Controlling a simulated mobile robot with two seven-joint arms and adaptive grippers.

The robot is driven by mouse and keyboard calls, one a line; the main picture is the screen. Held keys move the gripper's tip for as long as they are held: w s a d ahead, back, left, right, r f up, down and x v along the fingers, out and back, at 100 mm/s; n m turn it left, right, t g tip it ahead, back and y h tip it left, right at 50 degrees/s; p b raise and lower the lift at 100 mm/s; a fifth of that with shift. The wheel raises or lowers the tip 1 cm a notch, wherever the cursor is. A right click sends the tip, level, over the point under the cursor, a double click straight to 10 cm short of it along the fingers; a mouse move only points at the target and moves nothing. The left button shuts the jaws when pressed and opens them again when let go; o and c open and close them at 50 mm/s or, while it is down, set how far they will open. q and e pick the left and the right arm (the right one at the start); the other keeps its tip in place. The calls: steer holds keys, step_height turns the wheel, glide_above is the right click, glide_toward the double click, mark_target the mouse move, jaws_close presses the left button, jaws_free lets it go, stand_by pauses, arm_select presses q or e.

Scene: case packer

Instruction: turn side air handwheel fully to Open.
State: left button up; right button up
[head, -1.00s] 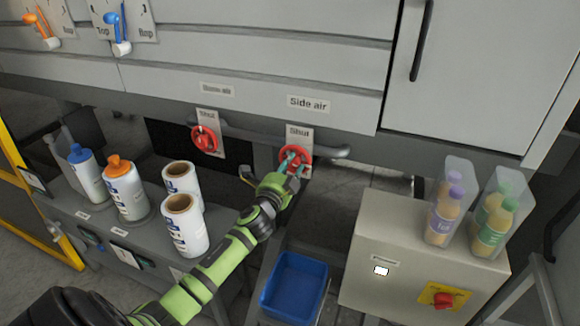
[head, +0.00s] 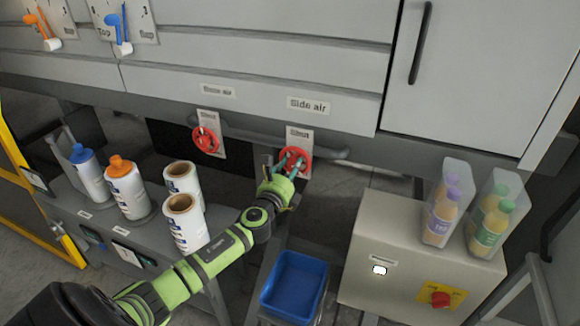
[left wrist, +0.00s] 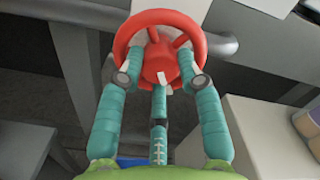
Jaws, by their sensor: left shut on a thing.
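The red side air handwheel (head: 298,158) sits on the pipe below the "Side air" label (head: 308,105). A plate reading "Shut" (head: 299,135) is behind its upper edge. My left gripper (head: 287,162) is at the wheel, its teal fingers shut on it. In the left wrist view the wheel (left wrist: 148,20) fills the top middle, and the fingers of my left gripper (left wrist: 160,78) reach up around its hub and lower rim. A small white mark shows on the hub. My right gripper is not in view.
A second red handwheel (head: 205,140) is to the left on the same pipe (head: 245,136). A blue bin (head: 294,284) stands below. A beige box (head: 395,255) with bottles on top is at right. Bottles and label rolls (head: 185,222) stand on the left shelf.

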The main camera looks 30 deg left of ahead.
arm_select(q)
steer(key=m+p, duration=0.1)
steer(key=m, duration=0.4)
steer(key=shift+m, duration=0.4)
steer(key=shift+f+p, duration=0.1)
steer(key=shift+p, duration=0.2)
steer(key=o, duration=1.1)
steer(key=shift+o, duration=0.2)
steer(key=v, duration=1.2)
steer(key=shift+d, duration=0.1)
